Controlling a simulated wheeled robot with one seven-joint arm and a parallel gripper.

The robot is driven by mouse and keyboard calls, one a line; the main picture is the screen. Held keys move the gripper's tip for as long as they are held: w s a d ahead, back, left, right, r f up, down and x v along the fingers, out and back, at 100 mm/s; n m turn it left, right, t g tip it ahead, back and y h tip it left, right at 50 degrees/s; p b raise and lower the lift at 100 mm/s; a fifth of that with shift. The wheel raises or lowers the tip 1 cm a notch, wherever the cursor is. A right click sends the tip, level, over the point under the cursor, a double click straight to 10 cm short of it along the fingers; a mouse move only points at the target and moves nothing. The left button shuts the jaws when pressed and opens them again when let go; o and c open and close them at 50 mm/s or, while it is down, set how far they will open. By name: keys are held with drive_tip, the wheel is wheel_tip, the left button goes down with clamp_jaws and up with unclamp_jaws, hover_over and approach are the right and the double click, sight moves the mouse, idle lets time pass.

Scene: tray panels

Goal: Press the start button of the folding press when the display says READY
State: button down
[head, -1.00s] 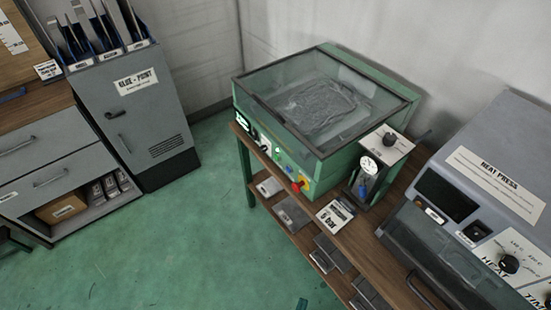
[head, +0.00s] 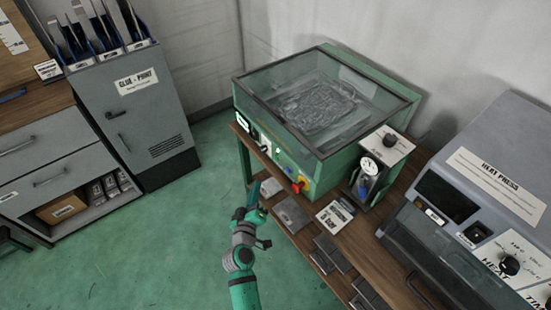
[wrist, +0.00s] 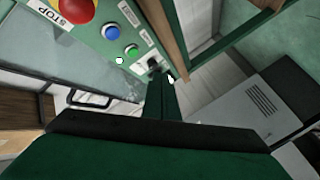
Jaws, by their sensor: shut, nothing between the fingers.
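The folding press looks to be the green machine (head: 322,165) with a clear lid, on the wooden bench. The wrist view also shows a blue button (wrist: 112,32), a green button (wrist: 131,50) and a black switch (wrist: 154,63). A small dark patch (head: 242,121) at the panel's left end may be the display; I cannot read it. My gripper (head: 259,190) is shut and empty, in front of the press and below its panel. I cannot tell whether the fingertips (wrist: 163,78) touch anything.
A grey heat press (head: 475,205) stands on the right. A small gauge unit (head: 380,165) sits beside the green machine. Flat pieces lie on the bench's lower shelf (head: 292,213). A grey cabinet (head: 135,115) stands at left. The green floor between is open.

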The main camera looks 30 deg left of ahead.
sight(277, 158)
drive_tip(key=a, duration=0.1)
drive_tip(key=a+r, duration=0.1)
drive_tip(key=a, duration=0.1)
drive_tip(key=w+a+r, duration=0.1)
drive_tip(key=shift+a+r, duration=0.15)
drive_tip(key=w+d, duration=0.3)
drive_tip(key=w, duration=0.5)
drive_tip(key=shift+d, duration=0.25)
drive_tip(key=shift+w, duration=0.1)
idle(2.0)
drive_tip(key=shift+w+d, duration=0.15)
drive_tip(key=shift+w, duration=0.2)
drive_tip(key=shift+w+d, duration=0.25)
drive_tip(key=shift+w, duration=0.2)
idle(1.1)
drive_tip(key=shift+s+a, duration=0.4)
drive_tip(key=shift+s, duration=0.45)
